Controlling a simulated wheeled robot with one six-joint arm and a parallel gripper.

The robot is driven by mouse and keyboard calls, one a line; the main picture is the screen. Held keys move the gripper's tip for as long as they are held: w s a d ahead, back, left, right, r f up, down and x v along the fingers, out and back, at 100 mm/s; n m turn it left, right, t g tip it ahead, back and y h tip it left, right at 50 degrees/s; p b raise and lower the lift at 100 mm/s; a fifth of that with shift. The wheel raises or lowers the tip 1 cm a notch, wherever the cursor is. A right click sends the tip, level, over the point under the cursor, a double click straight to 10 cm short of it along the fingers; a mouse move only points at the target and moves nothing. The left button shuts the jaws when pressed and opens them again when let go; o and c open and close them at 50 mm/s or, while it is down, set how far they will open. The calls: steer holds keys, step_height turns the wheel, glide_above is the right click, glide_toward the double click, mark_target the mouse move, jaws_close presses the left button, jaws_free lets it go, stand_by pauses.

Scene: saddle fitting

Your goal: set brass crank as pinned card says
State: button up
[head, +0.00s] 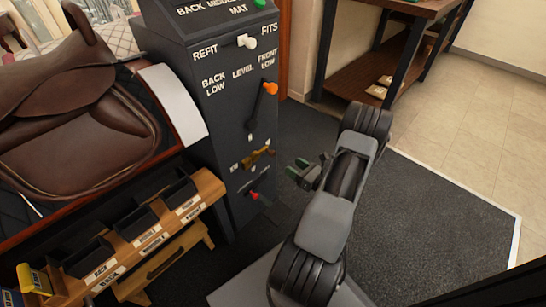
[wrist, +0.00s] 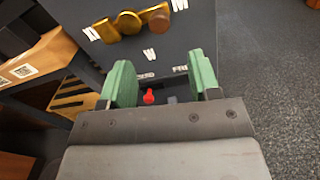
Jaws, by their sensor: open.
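The brass crank (head: 257,157) is on the lower front of the dark panel, below the orange-tipped lever. In the wrist view the crank (wrist: 130,22) lies nearly level across its round hub, with a brown knob at its right end. Small white marks, too small to read, sit around it. My gripper (head: 302,171) is open and empty, just right of the panel and apart from the crank. In the wrist view the green fingers of my gripper (wrist: 162,78) are spread below the crank. I cannot make out a pinned card in either view.
A red-tipped lever (head: 254,195) sits below the crank; it shows between my fingers in the wrist view (wrist: 149,97). Higher are an orange-tipped lever (head: 263,108) and a white knob (head: 246,42). A wooden rack (head: 205,185) with dark bins stands left. Carpet (head: 440,210) right is clear.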

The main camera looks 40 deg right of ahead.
mark_target(274, 155)
steer(key=b+x, duration=0.2)
steer(key=x, duration=0.9)
steer(key=shift+a, duration=0.1)
jaws_close()
